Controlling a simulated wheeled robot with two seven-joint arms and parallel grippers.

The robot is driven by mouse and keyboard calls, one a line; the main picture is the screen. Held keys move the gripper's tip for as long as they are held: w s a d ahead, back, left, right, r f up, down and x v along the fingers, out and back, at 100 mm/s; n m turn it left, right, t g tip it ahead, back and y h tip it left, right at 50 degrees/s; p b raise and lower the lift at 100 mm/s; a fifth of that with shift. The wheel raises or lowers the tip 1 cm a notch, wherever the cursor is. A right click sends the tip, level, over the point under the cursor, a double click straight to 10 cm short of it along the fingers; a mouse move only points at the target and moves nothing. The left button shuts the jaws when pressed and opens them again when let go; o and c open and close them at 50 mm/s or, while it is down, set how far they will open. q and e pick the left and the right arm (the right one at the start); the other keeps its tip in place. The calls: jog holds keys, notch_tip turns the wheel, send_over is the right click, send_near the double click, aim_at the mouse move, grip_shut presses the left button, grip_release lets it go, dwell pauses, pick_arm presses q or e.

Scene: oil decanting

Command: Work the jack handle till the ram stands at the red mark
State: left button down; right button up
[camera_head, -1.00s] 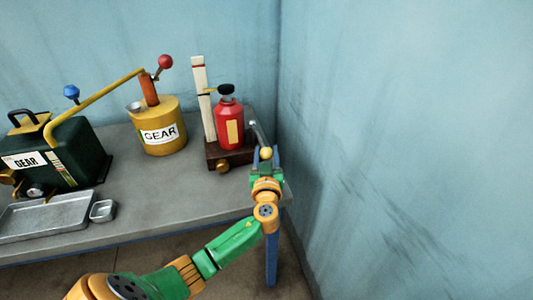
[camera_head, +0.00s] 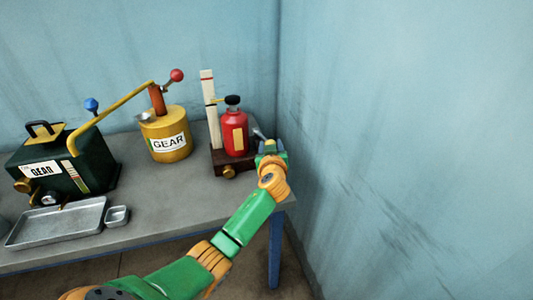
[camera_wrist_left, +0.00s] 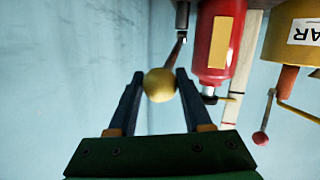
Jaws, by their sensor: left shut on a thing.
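The jack is a red bottle (camera_head: 235,136) on a dark base (camera_head: 222,165), at the back right of the table in the head view. Its ram is topped by a black cap (camera_head: 232,100). A pale upright scale (camera_head: 209,115) beside it bears a red mark (camera_head: 207,79) near its top. A yellow pointer (camera_head: 216,101) crosses the scale clearly below that mark. My left gripper (camera_head: 271,148) is shut on that ball, right of the jack. My right gripper is out of view.
A yellow GEAR can (camera_head: 165,138) with a red-knobbed pump stands left of the jack. Further left are a dark green GEAR tank (camera_head: 85,150), a metal tray (camera_head: 60,222) and a small cup (camera_head: 117,215). A blue wall (camera_head: 400,130) stands close on the right.

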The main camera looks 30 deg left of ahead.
pick_arm(q)
jog(key=shift+w+a+r, duration=0.3)
jog(key=shift+a+r, duration=0.05)
jog(key=shift+r, duration=0.55)
jog(key=shift+w+a+r, duration=0.3)
jog(key=shift+a+r, duration=0.05)
jog(key=shift+r, duration=0.55)
jog(key=shift+w+a+r, duration=0.3)
jog(key=shift+a+r, duration=0.05)
jog(key=shift+r, duration=0.55)
jog(key=shift+c, duration=1.8)
grip_release()
jog(key=shift+f, duration=0.1)
jog(key=v, duration=0.7)
jog(key=shift+b, duration=0.4)
jog(key=shift+f, duration=0.1)
